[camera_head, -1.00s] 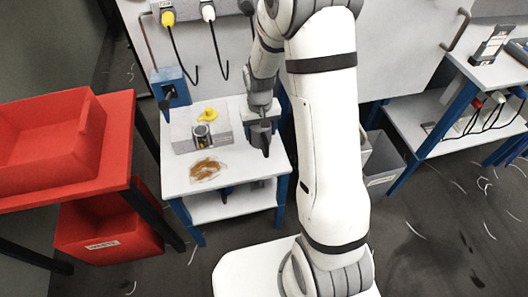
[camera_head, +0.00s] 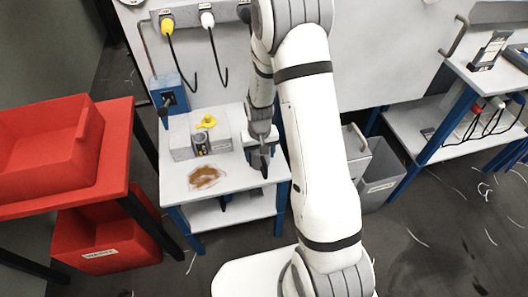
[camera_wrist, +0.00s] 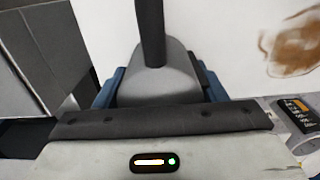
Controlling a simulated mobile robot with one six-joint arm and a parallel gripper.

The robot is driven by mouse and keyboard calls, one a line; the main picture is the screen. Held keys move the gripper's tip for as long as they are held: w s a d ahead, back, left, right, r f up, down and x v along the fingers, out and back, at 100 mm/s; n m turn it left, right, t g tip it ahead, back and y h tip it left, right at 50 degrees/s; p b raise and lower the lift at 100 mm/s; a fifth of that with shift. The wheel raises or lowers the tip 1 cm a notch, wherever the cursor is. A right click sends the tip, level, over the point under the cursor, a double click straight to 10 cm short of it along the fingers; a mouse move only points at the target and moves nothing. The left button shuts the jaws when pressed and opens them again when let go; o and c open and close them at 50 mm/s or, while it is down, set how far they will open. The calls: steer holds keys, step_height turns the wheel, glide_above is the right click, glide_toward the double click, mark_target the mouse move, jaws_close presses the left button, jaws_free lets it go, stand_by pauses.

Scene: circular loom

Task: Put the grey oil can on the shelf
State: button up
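My gripper (camera_head: 262,150) hangs over the right part of the small white blue-legged table (camera_head: 240,178). In the wrist view a grey tapered body with a dark spout, which looks like the grey oil can (camera_wrist: 158,82), sits between the blue finger pads. The gripper appears shut on it. In the head view only a dark part shows below the gripper, near the table top; contact cannot be told. A white lower shelf (camera_head: 205,217) lies under that table top, partly hidden.
A grey block (camera_head: 180,140) with a yellow item (camera_head: 206,121) and a small labelled tin (camera_head: 201,144) stand at the table's back left. A brown stain (camera_head: 205,177) marks the top. Red bins (camera_head: 45,150) are left; a grey bin (camera_head: 382,178) is right.

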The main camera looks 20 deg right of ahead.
steer(key=o, duration=0.4)
steer(key=shift+r, duration=0.15)
